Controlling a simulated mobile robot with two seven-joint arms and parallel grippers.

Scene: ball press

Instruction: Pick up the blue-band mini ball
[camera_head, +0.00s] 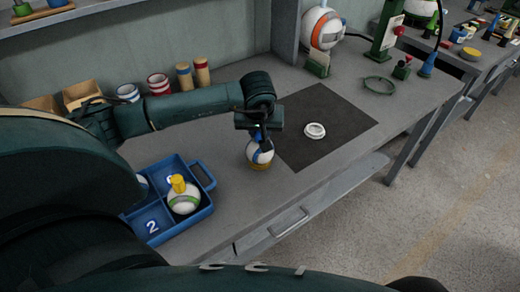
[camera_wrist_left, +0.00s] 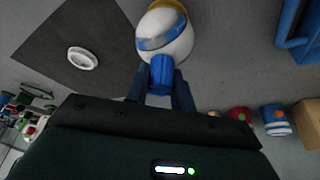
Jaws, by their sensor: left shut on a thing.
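The blue-band mini ball (camera_head: 259,152) is white with a blue band, and a yellow ring shows at its underside. In the left wrist view the ball (camera_wrist_left: 165,30) has a blue peg (camera_wrist_left: 161,75) between the fingers. My left gripper (camera_head: 262,135) points down from above and is shut on this peg. The ball hangs or stands over the bench just left of the dark mat; I cannot tell whether it touches the bench. My right gripper is not in view.
A blue compartment tray (camera_head: 205,212) holds a green-band ball (camera_head: 183,204) with a yellow peg. A white ring (camera_head: 315,130) lies on the dark mat (camera_head: 340,107). Striped cups (camera_head: 159,84) stand along the wall. A green press (camera_head: 388,35) stands at the back right.

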